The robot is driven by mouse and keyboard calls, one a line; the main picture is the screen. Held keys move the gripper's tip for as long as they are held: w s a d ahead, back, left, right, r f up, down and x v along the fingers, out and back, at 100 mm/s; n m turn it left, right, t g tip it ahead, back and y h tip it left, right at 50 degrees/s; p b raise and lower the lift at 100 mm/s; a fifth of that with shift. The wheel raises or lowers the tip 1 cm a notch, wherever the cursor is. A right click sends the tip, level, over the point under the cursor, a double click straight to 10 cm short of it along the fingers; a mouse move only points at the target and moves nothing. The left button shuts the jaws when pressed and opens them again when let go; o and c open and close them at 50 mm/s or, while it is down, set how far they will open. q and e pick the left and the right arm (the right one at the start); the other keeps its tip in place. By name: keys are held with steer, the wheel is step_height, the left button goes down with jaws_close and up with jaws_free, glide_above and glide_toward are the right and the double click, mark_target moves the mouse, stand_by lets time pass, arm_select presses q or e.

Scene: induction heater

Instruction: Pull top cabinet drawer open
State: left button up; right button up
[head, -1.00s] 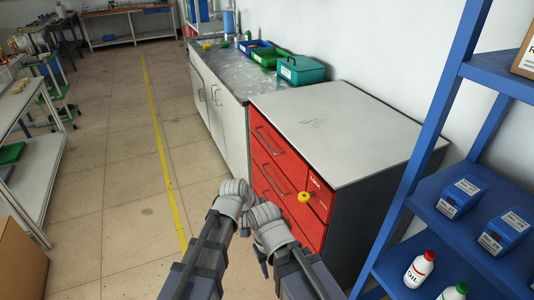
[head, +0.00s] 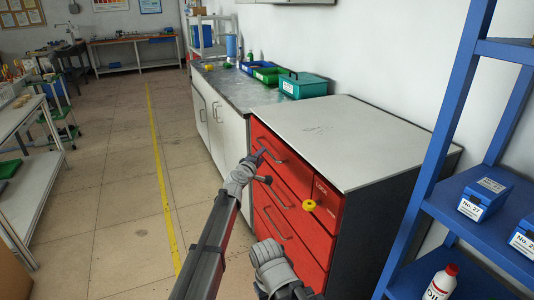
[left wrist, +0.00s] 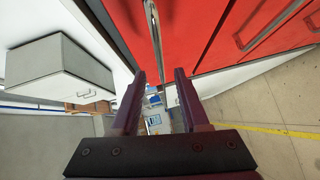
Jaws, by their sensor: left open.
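The red cabinet (head: 325,235) with a pale top stands right of centre in the head view. Its top drawer (head: 283,163) looks closed, with a grey bar handle (head: 271,154) across its front. My left gripper (head: 262,168) is open at this handle. In the left wrist view, the handle bar (left wrist: 155,35) runs down towards the gap between the two fingers of the left gripper (left wrist: 160,88); I cannot tell whether they touch it. My right arm's wrist (head: 270,262) is low in front of the cabinet; its fingers cannot be made out.
Lower drawers have similar handles (head: 278,224). A yellow round piece (head: 309,205) sits on the cabinet front. A blue shelf (head: 445,140) with boxes and a bottle stands close on the right. Grey-topped white cupboards adjoin on the left. The floor in front is clear.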

arm_select(q)
steer(key=b+x, duration=0.1)
steer(key=x, duration=0.6)
steer(key=shift+s, duration=0.1)
jaws_close()
stand_by(1.2)
